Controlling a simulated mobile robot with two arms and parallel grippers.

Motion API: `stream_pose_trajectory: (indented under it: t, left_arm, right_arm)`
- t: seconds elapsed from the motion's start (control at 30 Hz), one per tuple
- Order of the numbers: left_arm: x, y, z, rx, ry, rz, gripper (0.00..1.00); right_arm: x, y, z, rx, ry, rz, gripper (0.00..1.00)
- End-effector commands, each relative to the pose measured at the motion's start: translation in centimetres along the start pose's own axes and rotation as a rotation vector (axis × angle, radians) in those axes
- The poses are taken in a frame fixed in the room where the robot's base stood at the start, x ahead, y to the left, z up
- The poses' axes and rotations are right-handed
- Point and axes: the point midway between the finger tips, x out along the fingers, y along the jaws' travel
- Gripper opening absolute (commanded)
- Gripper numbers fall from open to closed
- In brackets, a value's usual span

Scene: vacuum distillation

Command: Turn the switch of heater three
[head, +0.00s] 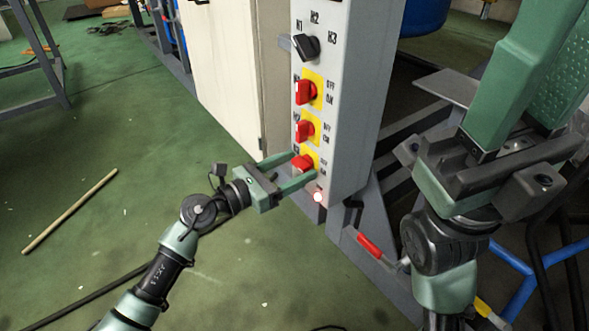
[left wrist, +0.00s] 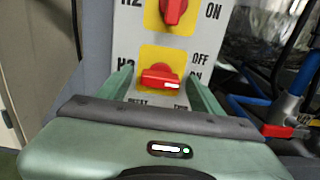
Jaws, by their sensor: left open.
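The grey control box (head: 345,90) carries a column of red rotary switches on yellow plates. The lowest one, the heater three switch (head: 301,163), also shows in the left wrist view (left wrist: 159,78). There its handle lies about level, with a white mark at its right end, near the ON lettering. My left gripper (head: 304,167) is open, with one finger on each side of this switch; I cannot tell whether they touch it. My right gripper (head: 535,75) is at the right, its fingers pointing up and cut off by the frame; its opening is unclear.
The H2 switch (head: 304,131) sits just above, with another red switch (head: 305,92) and a black selector knob (head: 306,46) higher up. A lit white button (head: 318,197) is below. A red-handled valve (head: 370,246) and metal frame are at the lower right.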

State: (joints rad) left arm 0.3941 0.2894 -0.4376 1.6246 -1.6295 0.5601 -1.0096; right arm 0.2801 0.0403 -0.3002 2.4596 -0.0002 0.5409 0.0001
Motion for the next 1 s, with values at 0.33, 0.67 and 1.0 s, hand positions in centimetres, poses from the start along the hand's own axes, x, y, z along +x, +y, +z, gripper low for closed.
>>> stream_pose_trajectory:
  t: [0.33,0.67,1.0]
  left_arm:
    - [0.1,0.0,0.0,-0.001,0.0,0.0,0.32]
    - [0.0,0.0,0.1,-0.017,0.001,0.0,0.03]
    - [0.0,0.0,0.4,-0.188,0.003,0.001,0.03]
  right_arm:
    - [0.1,0.0,0.0,0.0,0.002,-0.001,0.36]
    - [0.4,0.0,-0.1,0.0,0.004,0.0,0.36]
    - [-0.8,0.5,1.2,0.009,-0.077,0.029,0.36]
